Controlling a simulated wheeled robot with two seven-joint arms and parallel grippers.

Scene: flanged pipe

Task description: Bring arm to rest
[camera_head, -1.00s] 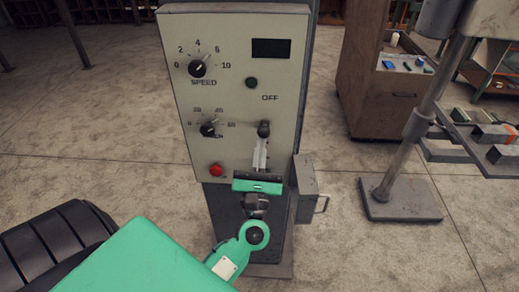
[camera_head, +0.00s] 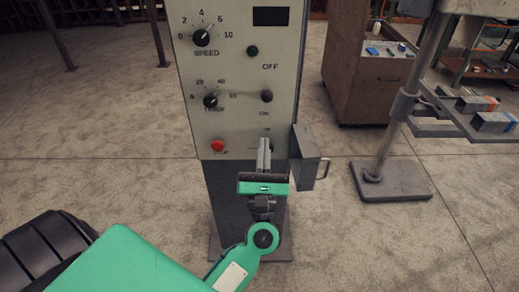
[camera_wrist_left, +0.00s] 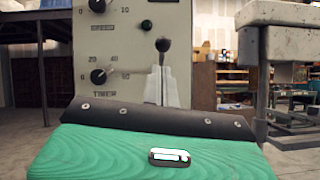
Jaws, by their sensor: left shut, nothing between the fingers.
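My left gripper (camera_head: 264,143) is in front of the lower part of the beige control panel (camera_head: 240,120). Its fingers are closed together with nothing between them and point up toward the panel. A dark lever knob (camera_head: 267,96) is on the panel above the fingertips, apart from them in the head view. In the left wrist view the closed fingers (camera_wrist_left: 162,78) overlap the lower part of the lever, whose dark knob (camera_wrist_left: 162,45) shows above them. Whether they touch it cannot be told. My right gripper is not in view.
The panel carries a speed dial (camera_head: 201,38), a lower dial (camera_head: 210,101) and a red button (camera_head: 217,146). A grey box with a handle (camera_head: 310,160) sticks out at its right side. A wooden cabinet (camera_head: 355,85) and a metal stand (camera_head: 390,180) are to the right.

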